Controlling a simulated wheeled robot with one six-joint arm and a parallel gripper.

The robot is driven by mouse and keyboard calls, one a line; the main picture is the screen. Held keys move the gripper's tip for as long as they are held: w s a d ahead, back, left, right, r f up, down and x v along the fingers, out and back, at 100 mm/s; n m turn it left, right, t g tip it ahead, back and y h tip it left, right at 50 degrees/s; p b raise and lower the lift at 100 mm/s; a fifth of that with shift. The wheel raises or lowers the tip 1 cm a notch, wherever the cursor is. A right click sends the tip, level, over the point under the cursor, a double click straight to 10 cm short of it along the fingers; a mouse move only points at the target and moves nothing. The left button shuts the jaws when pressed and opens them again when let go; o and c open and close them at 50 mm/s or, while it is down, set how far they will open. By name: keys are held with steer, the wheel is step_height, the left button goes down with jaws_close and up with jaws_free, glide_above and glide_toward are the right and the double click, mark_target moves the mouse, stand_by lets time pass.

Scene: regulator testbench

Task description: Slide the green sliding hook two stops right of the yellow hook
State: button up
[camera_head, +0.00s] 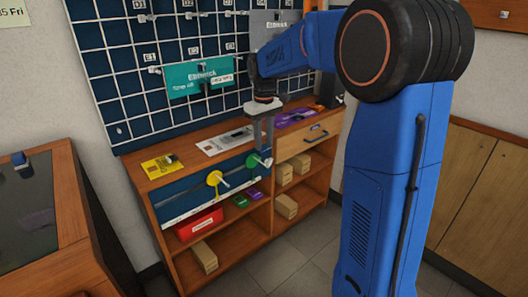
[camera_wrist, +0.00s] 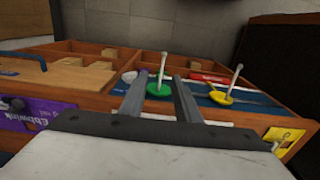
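The green sliding hook (camera_head: 253,160) is a green disc with a pale peg, on the blue front panel (camera_head: 180,196) of the wooden bench. The yellow hook (camera_head: 215,178) is on the same panel, to its left in the head view. In the wrist view the green hook (camera_wrist: 159,90) appears between the two fingers and the yellow hook (camera_wrist: 221,97) lies to their right. My gripper (camera_head: 262,145) points down at the green hook; its fingers (camera_wrist: 160,76) are apart, one on each side of the hook. Finger contact with it cannot be told.
The bench top holds a yellow card (camera_head: 161,166), a grey-white sheet (camera_head: 225,140) and a purple package (camera_head: 296,118). A drawer (camera_head: 302,138) is right of the panel. Shelves below hold a red box (camera_head: 199,223) and several cardboard boxes. A pegboard (camera_head: 140,97) stands behind.

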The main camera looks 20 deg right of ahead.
step_height(320, 180, up, 10)
steer(key=shift+r, duration=0.25)
steer(key=shift+s, duration=0.1)
stand_by(0.5)
steer(key=s+f+m+t, duration=0.1)
steer(key=s+f, duration=0.3)
steer(key=s, duration=0.8)
steer(key=s+a+f+m+t, duration=0.1)
steer(key=s+f, duration=0.4)
steer(key=s, duration=0.7)
steer(key=s+a+f+m+t, duration=0.1)
steer(key=s+f, duration=0.3)
steer(key=s, duration=0.8)
steer(key=shift+f+m+t, duration=0.15)
steer(key=shift+m+t, duration=0.15)
steer(key=shift+t, duration=0.6)
